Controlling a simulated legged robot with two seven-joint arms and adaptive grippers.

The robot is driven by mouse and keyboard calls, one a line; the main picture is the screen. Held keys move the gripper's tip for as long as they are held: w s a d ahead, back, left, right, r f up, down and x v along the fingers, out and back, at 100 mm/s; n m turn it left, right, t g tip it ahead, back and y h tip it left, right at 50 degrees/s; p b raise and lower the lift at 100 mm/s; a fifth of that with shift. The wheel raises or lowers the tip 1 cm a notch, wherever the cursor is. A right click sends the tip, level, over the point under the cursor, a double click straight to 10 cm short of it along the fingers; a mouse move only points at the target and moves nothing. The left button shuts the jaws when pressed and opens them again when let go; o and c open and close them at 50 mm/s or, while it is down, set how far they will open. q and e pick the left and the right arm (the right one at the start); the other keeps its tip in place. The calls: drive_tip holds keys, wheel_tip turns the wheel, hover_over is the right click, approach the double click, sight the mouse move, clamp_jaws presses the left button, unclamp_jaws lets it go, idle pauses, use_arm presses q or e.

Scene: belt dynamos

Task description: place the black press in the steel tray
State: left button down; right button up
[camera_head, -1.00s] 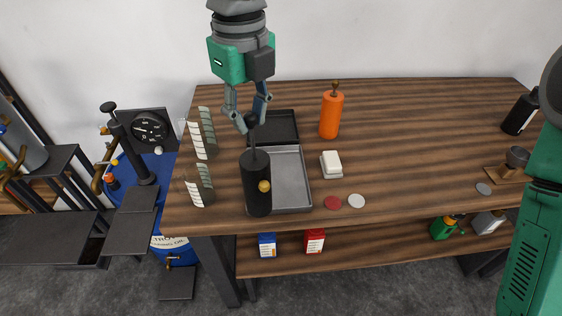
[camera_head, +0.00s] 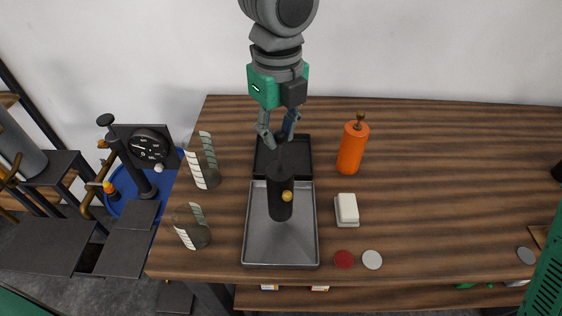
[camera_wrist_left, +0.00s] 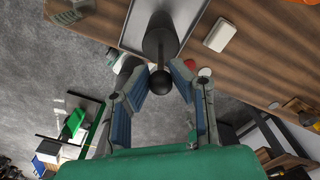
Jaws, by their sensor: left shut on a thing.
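The black press (camera_head: 280,197) is a dark cylinder with a brass knob on its side and a thin plunger on top. It is upright over the middle of the steel tray (camera_head: 260,245); I cannot tell whether its base touches the tray floor. My left gripper (camera_head: 278,142) is shut on the plunger's top. In the left wrist view the press (camera_wrist_left: 160,42) points away from the gripper (camera_wrist_left: 160,85), its round black top at the fingertips. My right gripper is out of view.
A black tray (camera_head: 263,161) adjoins behind. Two clear cups (camera_head: 205,175) (camera_head: 195,236) stand left. To the right are an orange grinder (camera_head: 352,147), a white block (camera_head: 346,209), and a red (camera_head: 344,259) and a white disc (camera_head: 372,260). The table's right side is mostly clear.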

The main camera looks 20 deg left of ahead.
sight(280, 151)
use_arm(q)
drive_tip(key=shift+w+f, duration=0.1)
drive_tip(key=shift+f, duration=0.75)
drive_tip(key=f, duration=0.3)
drive_tip(key=shift+d, duration=0.25)
drive_tip(key=shift+d+f, duration=0.15)
drive_tip(key=shift+a+f, duration=0.15)
drive_tip(key=shift+a, duration=0.05)
drive_tip(key=c, duration=1.4)
unclamp_jaws()
drive_tip(key=shift+a, duration=0.1)
drive_tip(key=shift+c, duration=0.2)
